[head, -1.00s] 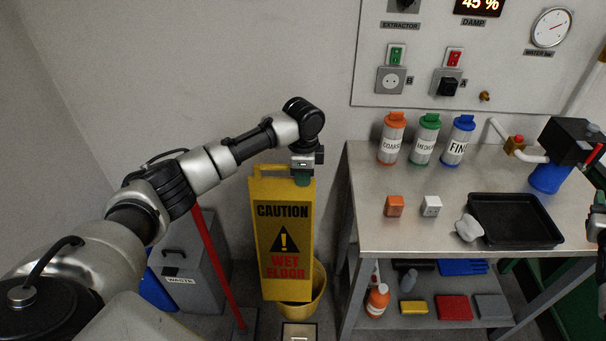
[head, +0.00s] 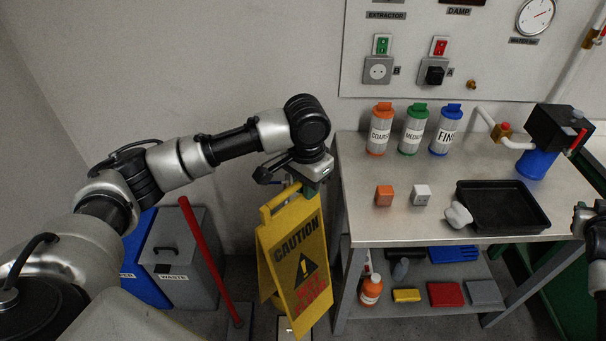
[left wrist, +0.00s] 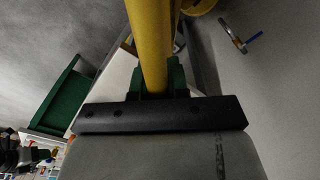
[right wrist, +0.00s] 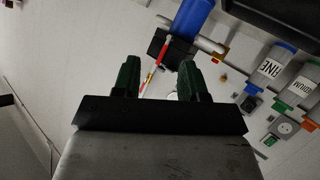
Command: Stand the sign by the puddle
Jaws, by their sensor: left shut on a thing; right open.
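The yellow caution wet floor sign (head: 298,262) hangs tilted from my left gripper (head: 309,188), left of the workbench. Its printed face is turned to the right and a second panel shows behind it at the left. In the left wrist view my left gripper (left wrist: 160,80) is shut on a yellow bar of the sign (left wrist: 149,40). The sign's lower end is near the bottom of the head view; I cannot tell whether it touches the floor. My right gripper (right wrist: 160,80) is open and empty. I cannot make out a puddle.
The workbench (head: 350,160) stands at the right with several bottles, two small blocks, a black tray (head: 470,228) and a white lump. A grey waste bin (head: 180,275), a blue bin (head: 142,262) and a red pole (head: 212,255) stand left of the sign.

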